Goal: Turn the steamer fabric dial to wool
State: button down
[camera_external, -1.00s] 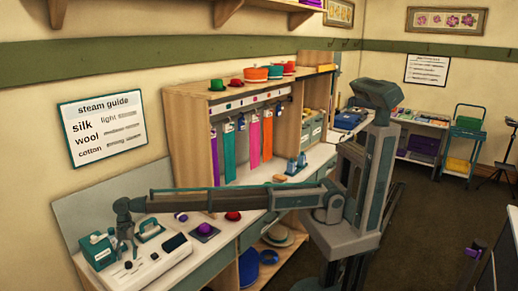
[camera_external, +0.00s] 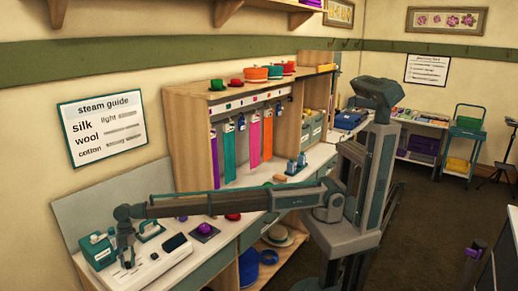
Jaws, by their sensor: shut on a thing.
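The white steamer panel (camera_external: 172,262) lies at the left end of the counter, with a dark rectangular display and small dark controls on top. My gripper (camera_external: 127,264) points down at the panel's left part and is shut on the fabric dial, which its fingers mostly hide. The dial's marks and pointer are too small to read. The steam guide (camera_external: 101,122) on the wall lists silk, wool and cotton.
A teal box (camera_external: 99,252) stands just left of my gripper, and a teal-handled iron-like tool (camera_external: 150,230) sits behind the panel. A purple knobbed item (camera_external: 206,230) is to the right. Ribbons hang in the wooden shelf farther right.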

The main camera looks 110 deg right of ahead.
jog(key=shift+m+b, duration=0.4)
jog(key=m+b, duration=0.1)
jog(key=m+t+b, duration=0.1)
jog(key=m, duration=0.1)
jog(key=shift+s+f+m+t+h+b, duration=0.1)
jog(key=shift+s+m+t+h+b, duration=0.05)
jog(key=shift+m+t+h+b, duration=0.2)
jog(key=m+b, duration=0.1)
jog(key=m, duration=0.1)
jog(key=m+t+h+b, duration=0.1)
jog(key=m, duration=0.2)
jog(key=shift+a+t+h, duration=0.15)
jog(key=shift+t+h, duration=0.1)
jog(key=m+h, duration=0.1)
jog(key=m, duration=0.1)
jog(key=m+h+b, duration=0.1)
jog(key=m, duration=0.2)
jog(key=shift+a+m+t, duration=0.1)
jog(key=shift+m+t, duration=0.2)
jog(key=shift+m, duration=0.05)
jog(key=shift+m+h+b, duration=0.3)
jog(key=shift+m+h, duration=0.6)
jog(key=shift+m, duration=1.4)
jog(key=c, duration=0.8)
grip_release()
